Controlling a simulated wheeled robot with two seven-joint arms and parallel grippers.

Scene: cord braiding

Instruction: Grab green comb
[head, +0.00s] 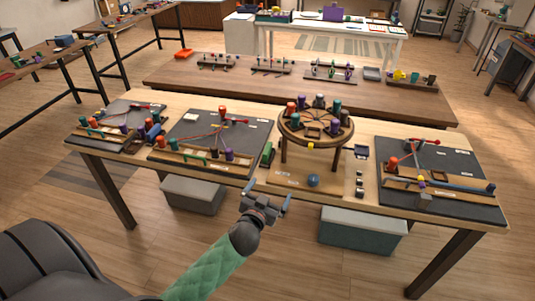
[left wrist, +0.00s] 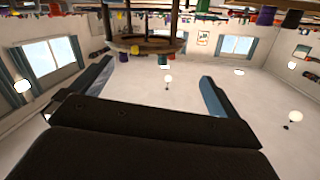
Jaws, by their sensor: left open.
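A small green piece (head: 267,153) stands on the table between the left dark board and the round stand. It is too small to tell for sure whether it is the green comb. My left gripper (head: 268,195) is open and empty in front of the table's near edge, below and apart from that piece. In the left wrist view its two fingers (left wrist: 157,70) are spread with nothing between them. No green comb can be made out in that view. My right gripper is not in view.
The light wooden table (head: 345,207) holds dark boards (head: 240,138) with cords and pegs. A round wooden stand (head: 316,140) with coloured spools rises at the middle. A blue ball (head: 313,180) lies under it. Grey bins (head: 362,232) stand under the table.

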